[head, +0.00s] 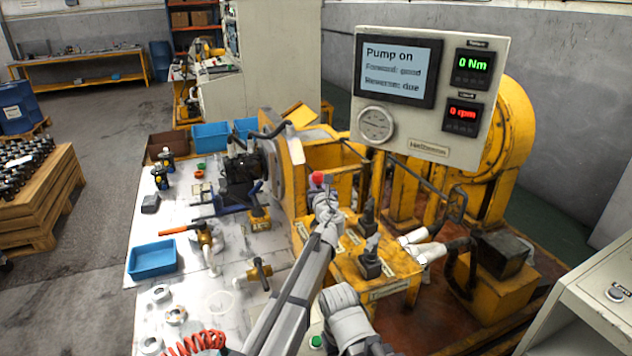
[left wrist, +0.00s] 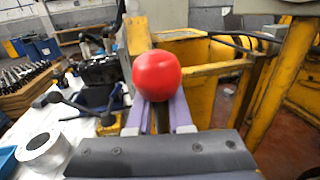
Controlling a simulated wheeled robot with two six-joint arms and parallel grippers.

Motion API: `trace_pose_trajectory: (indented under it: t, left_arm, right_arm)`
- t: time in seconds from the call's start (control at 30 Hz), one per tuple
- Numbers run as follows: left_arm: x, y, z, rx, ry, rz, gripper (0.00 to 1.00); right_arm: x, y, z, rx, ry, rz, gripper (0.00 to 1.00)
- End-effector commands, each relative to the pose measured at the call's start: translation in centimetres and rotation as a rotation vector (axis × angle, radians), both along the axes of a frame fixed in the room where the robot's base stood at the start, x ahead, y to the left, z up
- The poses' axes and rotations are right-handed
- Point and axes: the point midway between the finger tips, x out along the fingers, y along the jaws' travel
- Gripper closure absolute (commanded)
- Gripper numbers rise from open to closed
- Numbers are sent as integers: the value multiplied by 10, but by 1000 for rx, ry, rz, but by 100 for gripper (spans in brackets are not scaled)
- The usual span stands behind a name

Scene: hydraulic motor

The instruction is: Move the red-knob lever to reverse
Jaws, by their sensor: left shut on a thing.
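The red-knob lever (head: 318,177) stands on the yellow stand in the head view. Its round red knob (left wrist: 155,75) fills the middle of the left wrist view. My left gripper (head: 322,196) reaches it from the front, and its two fingers (left wrist: 158,116) are shut on the lever at or just below the knob. The stem below is mostly hidden. Two dark levers (head: 370,250) stand to the right on the stand. The display (head: 396,67) reads "Pump on", "Forward: good", "Reverse: due".
Readouts beside the display show 0 Nm (head: 473,66) and 0 rpm (head: 462,115). A workbench at left holds a blue tray (head: 152,259), fittings and tools. A yellow frame stands behind the levers. A grey cabinet (head: 590,305) is at lower right.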

Motion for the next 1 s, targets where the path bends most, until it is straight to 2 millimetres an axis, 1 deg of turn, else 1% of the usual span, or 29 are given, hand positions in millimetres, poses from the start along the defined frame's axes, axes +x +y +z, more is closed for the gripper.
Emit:
trace_pose_trajectory:
  t: [0.77, 0.87, 1.0]
  left_arm:
    - [1, 1, 2, 5, -2, 1, 100]
    - [-1, 5, 1, -16, -11, 2, 100]
    - [-8, 21, -2, -114, -52, 3, 100]
  right_arm:
    - [0, 0, 1, 0, 0, 0, 52]
    - [0, 0, -1, 0, 0, 0, 52]
    - [0, 0, -8, 0, 0, 0, 52]
